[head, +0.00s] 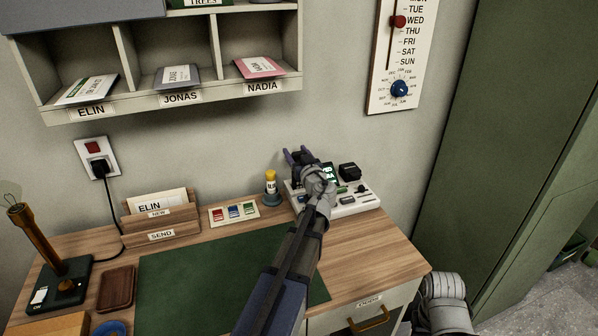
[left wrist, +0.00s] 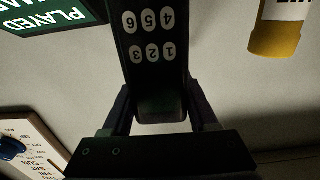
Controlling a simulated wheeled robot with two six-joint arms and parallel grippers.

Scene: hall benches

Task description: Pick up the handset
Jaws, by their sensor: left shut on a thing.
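The handset (left wrist: 152,62) is dark with pale oval number keys. It stands between the two fingers of my left gripper (left wrist: 157,112) in the left wrist view, and the fingers are shut on its sides near its lower end in that picture. In the head view my left gripper (head: 300,157) is over the back of the desk, above the left part of a white desk unit (head: 352,205). My wrist hides much of the handset there, and I cannot tell whether it is clear of the unit. My right gripper is not in view.
A yellow glue stick (head: 271,188) stands close left of the unit. The green desk mat (head: 180,275) is bare. Pigeonholes (head: 200,95) hang above.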

